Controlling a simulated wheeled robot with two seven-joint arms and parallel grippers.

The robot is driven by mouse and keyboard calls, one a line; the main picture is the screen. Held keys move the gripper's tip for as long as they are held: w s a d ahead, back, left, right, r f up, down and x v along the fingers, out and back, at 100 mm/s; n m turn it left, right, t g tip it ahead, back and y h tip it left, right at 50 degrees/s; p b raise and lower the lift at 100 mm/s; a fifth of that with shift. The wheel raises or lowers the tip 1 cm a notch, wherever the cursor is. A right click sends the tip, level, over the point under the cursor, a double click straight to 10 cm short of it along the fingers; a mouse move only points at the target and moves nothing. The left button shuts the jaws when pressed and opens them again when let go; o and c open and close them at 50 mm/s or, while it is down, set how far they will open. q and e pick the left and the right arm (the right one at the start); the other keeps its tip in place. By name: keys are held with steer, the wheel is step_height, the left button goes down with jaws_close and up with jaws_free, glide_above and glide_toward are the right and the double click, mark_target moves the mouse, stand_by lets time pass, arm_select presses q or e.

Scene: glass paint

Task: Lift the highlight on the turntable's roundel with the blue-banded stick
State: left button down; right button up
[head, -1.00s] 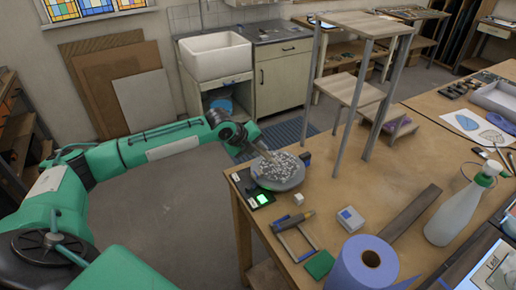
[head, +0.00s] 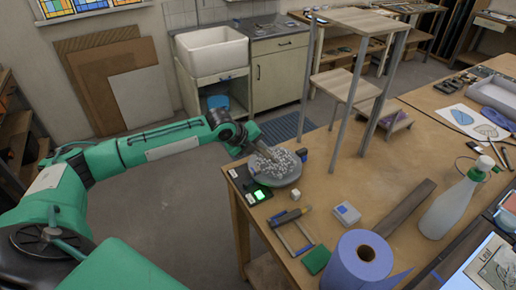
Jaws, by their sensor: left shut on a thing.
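The turntable (head: 287,181) is a round grey disc at the left end of the workbench. The roundel (head: 276,161) on it shows a speckled black-and-white pattern. My left gripper (head: 254,145) is above the turntable's far left edge, tilted down toward the roundel. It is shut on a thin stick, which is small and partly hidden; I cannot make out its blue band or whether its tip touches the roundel. My right gripper is out of view.
A small box with a lit green screen (head: 259,194) sits beside the turntable. A tall wooden rack (head: 347,86) rises behind.

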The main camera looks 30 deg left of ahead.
arm_select(q)
steer(key=shift+w+a, duration=0.5)
steer(key=shift+w, duration=0.05)
steer(key=shift+s+d+p, duration=0.15)
steer(key=shift+d+p, duration=0.45)
steer(key=shift+d, duration=0.5)
steer(key=shift+a, duration=0.15)
steer(key=shift+w+a+f, duration=0.1)
steer(key=shift+w+a, duration=0.35)
steer(key=shift+a, duration=0.3)
steer(key=shift+r+p, duration=2.3)
steer(key=shift+r, duration=0.2)
